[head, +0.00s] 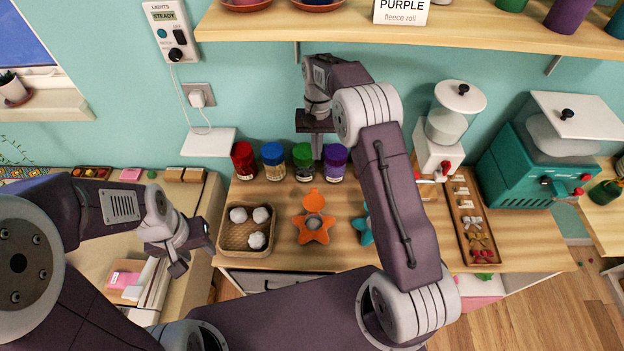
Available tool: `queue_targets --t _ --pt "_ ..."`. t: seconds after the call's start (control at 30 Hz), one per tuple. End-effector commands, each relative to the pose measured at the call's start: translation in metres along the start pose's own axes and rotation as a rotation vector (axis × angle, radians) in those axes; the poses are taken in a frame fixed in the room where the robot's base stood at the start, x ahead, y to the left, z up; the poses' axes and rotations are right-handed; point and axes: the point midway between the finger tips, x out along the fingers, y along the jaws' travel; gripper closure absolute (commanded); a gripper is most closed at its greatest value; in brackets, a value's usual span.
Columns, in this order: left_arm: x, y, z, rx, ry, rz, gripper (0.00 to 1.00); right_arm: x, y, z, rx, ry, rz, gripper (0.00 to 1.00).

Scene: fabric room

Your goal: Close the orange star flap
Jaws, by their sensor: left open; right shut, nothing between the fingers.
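The orange star (313,232) lies on the wooden counter and has a grey round centre. Its orange flap (313,200) stands up at the star's far side, away from the centre, so it looks open. My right gripper (317,153) is shut and empty. It points down above the back of the counter, beyond the flap and among the coloured jars in the picture, apart from the star. My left gripper (178,264) is open and empty, left of the wicker basket. A teal star (363,230) to the right is mostly hidden by my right arm.
Red (243,163), blue (273,163), green (303,165) and purple (335,164) jars stand in a row behind the star. A wicker basket (229,238) with white balls is on its left. A wooden tray (456,214) of bows lies at right. A shelf (430,40) hangs above.

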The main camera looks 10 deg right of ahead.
Motion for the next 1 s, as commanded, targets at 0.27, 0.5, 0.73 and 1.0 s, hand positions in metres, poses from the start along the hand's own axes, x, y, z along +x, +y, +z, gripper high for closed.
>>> queue_targets --t 0.27,0.5,0.73,1.0 --pt "-0.005 0.0 -0.001 0.0 0.0 0.0 0.57 0.05 0.0 0.002 -0.001 -0.006 0.002 1.0" --pt "-0.015 0.0 -0.002 0.0 0.0 0.0 0.57 0.095 0.0 0.004 -0.002 -0.003 0.001 1.0" --pt "-0.028 0.001 -0.003 0.0 0.0 0.0 0.57 0.083 0.0 0.033 -0.002 0.0 0.001 1.0" --pt "-0.028 0.001 -0.003 0.0 0.0 0.0 0.57 0.083 0.0 0.038 -0.001 0.001 0.0 1.0"
